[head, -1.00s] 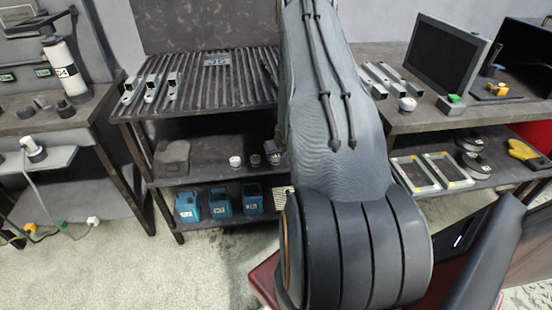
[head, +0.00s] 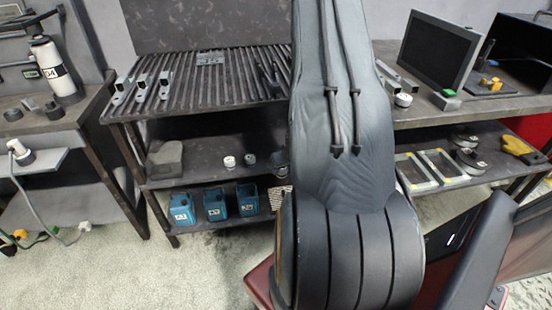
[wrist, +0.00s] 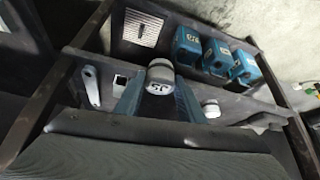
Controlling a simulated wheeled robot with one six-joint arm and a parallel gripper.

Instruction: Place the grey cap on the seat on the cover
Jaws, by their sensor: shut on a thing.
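My gripper (wrist: 158,92) is shut on a grey round cap (wrist: 160,76) in the wrist view. The gripper is over or in front of the middle shelf of the dark rack. My arm hides it in the head view. I cannot make out the cover or its seat with certainty in either view.
The middle shelf (head: 212,172) holds a pale round piece (head: 229,162) and a grey block (head: 165,160). Blue bins (head: 214,204) stand on the shelf below. Metal brackets (head: 142,86) lie on the ribbed top. Rack posts and shelf edges bound the space around the gripper.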

